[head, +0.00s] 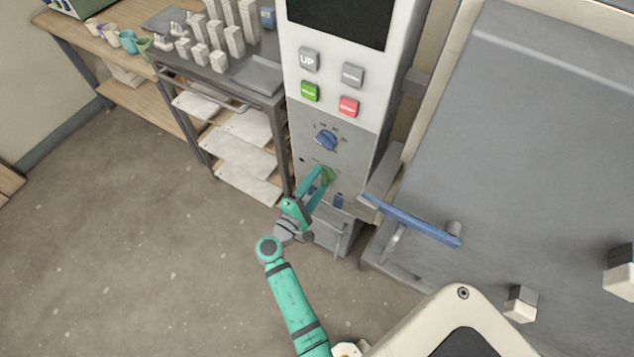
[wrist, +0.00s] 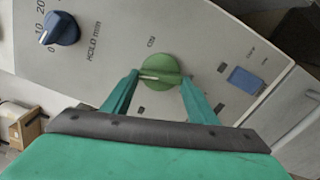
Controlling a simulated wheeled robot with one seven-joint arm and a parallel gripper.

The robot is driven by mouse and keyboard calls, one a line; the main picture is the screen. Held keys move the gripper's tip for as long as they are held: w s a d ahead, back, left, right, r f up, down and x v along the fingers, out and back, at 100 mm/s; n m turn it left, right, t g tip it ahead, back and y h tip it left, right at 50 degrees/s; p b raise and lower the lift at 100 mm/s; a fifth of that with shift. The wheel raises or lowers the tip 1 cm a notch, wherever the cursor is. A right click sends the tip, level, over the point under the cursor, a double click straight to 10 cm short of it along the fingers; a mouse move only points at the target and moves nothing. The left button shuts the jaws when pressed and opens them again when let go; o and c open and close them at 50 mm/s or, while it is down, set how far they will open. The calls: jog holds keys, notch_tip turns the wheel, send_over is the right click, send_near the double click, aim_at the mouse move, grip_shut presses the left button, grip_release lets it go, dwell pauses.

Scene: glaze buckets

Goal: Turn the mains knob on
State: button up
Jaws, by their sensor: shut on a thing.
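The green round knob (head: 328,175), which I take for the mains knob, is low on the front panel of the grey control cabinet (head: 357,105). In the wrist view the green knob (wrist: 160,68) has a pale pointer line toward its left side, and a label that seems to read "ON" is printed above it. My gripper (head: 322,177) reaches up to the panel, with one finger on each side of the knob. In the wrist view my gripper (wrist: 161,79) is shut on the knob, its fingertips at the left and right edges.
A blue dial (head: 326,140) marked as a hold timer is above the green knob. A blue rocker switch (wrist: 245,80) is close by on its right. A blue handle bar (head: 412,220) sticks out at right. A shelf cart (head: 215,82) stands left; the floor (head: 130,230) is clear.

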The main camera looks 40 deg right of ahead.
jog(key=shift+s+r+m, duration=0.1)
jog(key=shift+m, duration=3)
jog(key=shift+s+r+m, duration=0.1)
jog(key=shift+m, duration=3)
jog(key=shift+w, duration=0.1)
jog(key=shift+w, duration=0.1)
jog(key=o, duration=1)
jog(key=shift+a, duration=0.15)
jog(key=shift+o, duration=0.2)
